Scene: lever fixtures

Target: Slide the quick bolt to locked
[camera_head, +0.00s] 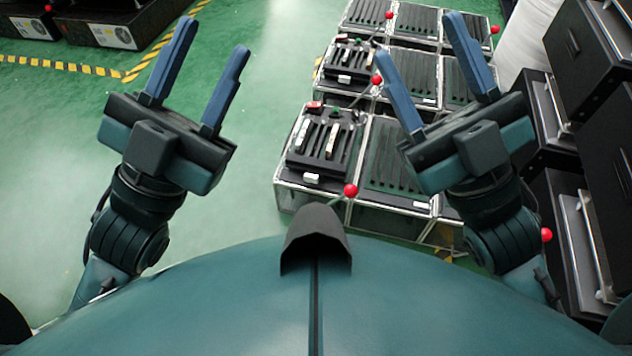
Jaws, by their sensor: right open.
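Lever fixtures stand in rows of silver-edged boxes right of centre. The nearest box (292,178) has a slotted black panel with pale and dark bars, a small red part and a small green part. A red-ball lever (351,190) sticks out at its front right corner. I cannot tell which part is the quick bolt, nor its position. My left gripper (214,38) is open and empty over the green floor, left of the boxes. My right gripper (419,38) is open and empty, above the boxes in the picture and hiding parts of them.
More red-ball levers show at a middle box (377,79) and a far box (389,15). Black cabinets (600,60) with metal handles stand close on the right. Dark boxes (105,30) lie at the far left behind yellow-black floor tape. Green floor (255,90) is clear between.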

